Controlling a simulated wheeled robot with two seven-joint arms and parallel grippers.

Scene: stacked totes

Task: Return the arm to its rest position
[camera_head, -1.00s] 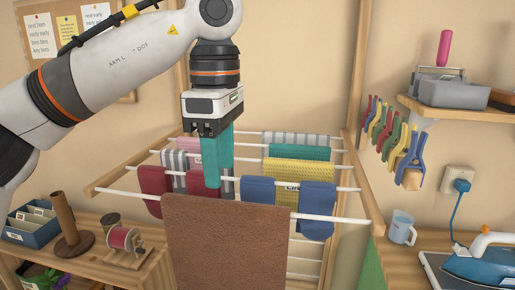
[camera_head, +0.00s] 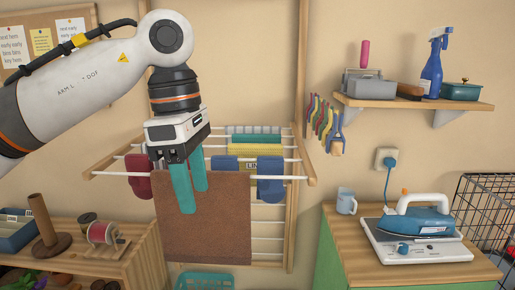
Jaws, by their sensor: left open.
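My left arm (camera_head: 75,95) comes in from the left. It is white with orange bands and bends down at the elbow. Its gripper (camera_head: 194,199) has two teal fingers that point down and stand apart, with nothing seen between them. The fingers show in front of the brown towel (camera_head: 225,235), which hangs over the front of the wooden drying rack (camera_head: 295,215). Whether they touch the towel I cannot tell. My right gripper is not in view.
Red (camera_head: 138,180) and blue cloths (camera_head: 270,180) hang on the rack beside the towel. At left stands a wooden shelf unit with a thread spool (camera_head: 101,232). At right are a mug (camera_head: 346,202), an iron (camera_head: 425,220) and a wall shelf (camera_head: 415,104) with a spray bottle (camera_head: 432,70).

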